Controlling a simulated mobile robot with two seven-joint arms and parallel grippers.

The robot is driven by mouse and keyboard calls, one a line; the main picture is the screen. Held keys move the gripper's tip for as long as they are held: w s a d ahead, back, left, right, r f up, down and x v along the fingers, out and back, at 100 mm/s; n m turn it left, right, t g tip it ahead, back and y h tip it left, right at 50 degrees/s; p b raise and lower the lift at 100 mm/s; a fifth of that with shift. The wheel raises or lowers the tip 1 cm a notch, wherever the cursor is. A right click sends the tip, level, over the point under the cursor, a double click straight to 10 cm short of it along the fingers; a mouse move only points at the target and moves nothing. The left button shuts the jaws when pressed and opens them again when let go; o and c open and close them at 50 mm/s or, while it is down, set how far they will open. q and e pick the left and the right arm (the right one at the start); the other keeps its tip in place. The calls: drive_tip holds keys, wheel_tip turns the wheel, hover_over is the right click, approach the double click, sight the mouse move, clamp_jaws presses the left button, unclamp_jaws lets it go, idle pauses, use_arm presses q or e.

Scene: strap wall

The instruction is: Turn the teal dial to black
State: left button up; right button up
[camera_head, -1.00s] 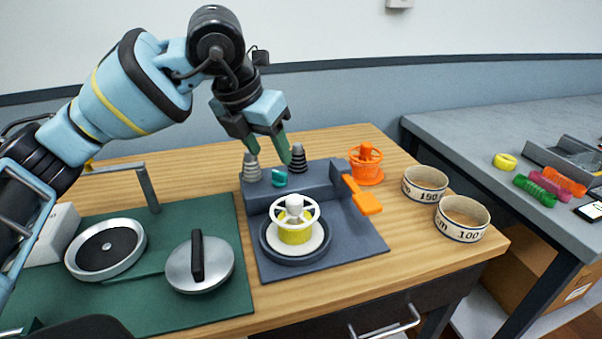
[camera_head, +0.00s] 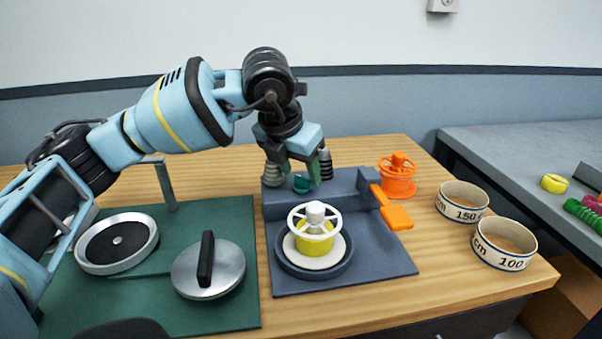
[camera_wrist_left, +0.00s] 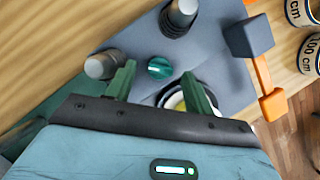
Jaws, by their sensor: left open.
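The teal dial (camera_head: 301,183) sits on the raised back block of the dark grey fixture (camera_head: 387,262), between a light grey ribbed post (camera_head: 272,175) and a dark ribbed post (camera_head: 326,163). In the left wrist view the dial (camera_wrist_left: 159,68) is a round knob with a pale line across it. My left gripper (camera_head: 299,180) is open and points down at the dial. In the left wrist view its green fingertips (camera_wrist_left: 158,74) lie on either side of the dial, with gaps. I cannot tell whether they are level with it. The black mark is not visible. My right gripper is not in view.
A yellow spool with a white handwheel (camera_head: 315,235) stands in front of the dial. An orange lever (camera_head: 396,215) and orange spool (camera_head: 397,178) are to the right. Two strap rolls (camera_head: 503,245) lie farther right. A green mat (camera_head: 225,315) with a round lid (camera_head: 208,272) is left.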

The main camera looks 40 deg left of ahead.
use_arm(q)
drive_tip(key=shift+w+f, duration=0.25)
drive_tip(key=shift+f, duration=0.4)
drive_tip(key=c, duration=1)
